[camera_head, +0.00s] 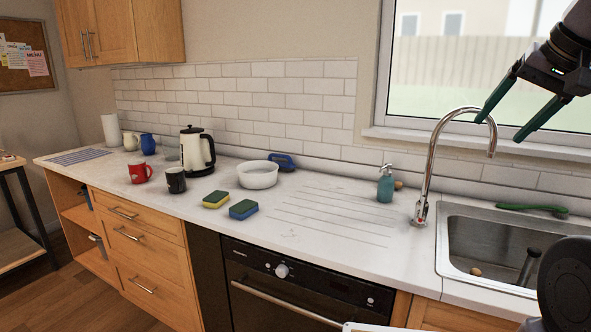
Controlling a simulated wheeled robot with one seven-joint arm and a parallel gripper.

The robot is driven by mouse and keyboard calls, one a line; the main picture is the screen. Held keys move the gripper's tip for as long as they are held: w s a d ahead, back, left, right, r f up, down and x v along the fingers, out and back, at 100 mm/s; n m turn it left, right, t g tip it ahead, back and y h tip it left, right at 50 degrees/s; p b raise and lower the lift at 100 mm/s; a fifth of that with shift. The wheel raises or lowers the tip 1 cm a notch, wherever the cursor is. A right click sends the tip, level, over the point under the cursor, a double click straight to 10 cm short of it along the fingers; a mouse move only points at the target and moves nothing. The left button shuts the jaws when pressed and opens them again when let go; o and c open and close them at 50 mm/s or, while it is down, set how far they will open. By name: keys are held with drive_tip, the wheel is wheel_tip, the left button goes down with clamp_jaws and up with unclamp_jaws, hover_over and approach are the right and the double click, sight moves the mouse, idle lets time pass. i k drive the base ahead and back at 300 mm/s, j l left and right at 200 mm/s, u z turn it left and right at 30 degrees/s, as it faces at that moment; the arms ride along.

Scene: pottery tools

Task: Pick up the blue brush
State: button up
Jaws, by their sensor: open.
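My gripper (498,131) is at the upper right, in front of the window and above the sink. Its two dark green fingers are spread apart with nothing between them. It is far to the right of the blue brush and well above the counter.
The chrome faucet (432,165) stands between my gripper and the brush in the picture. A teal soap bottle (385,186), two sponges (216,199) (243,209) and a kettle (196,151) are on the counter. A green brush-like thing (530,208) lies behind the sink (480,240). The ridged drainer area is clear.

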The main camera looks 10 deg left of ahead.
sight(289, 165)
drive_tip(key=i+j, duration=0.1)
drive_tip(key=j, duration=0.35)
drive_tip(key=i+j, duration=0.1)
drive_tip(key=j, duration=0.4)
drive_tip(key=i+j, duration=0.1)
drive_tip(key=j, duration=0.35)
drive_tip(key=i+j, duration=0.1)
drive_tip(key=j, duration=0.4)
drive_tip(key=i+j, duration=0.1)
drive_tip(key=j, duration=0.35)
drive_tip(key=i+j, duration=0.15)
drive_tip(key=j, duration=0.35)
drive_tip(key=i+j, duration=0.1)
drive_tip(key=j, duration=0.35)
drive_tip(key=i+j, duration=0.15)
drive_tip(key=j, duration=0.2)
drive_tip(key=i+j, duration=0.15)
drive_tip(key=j, duration=0.25)
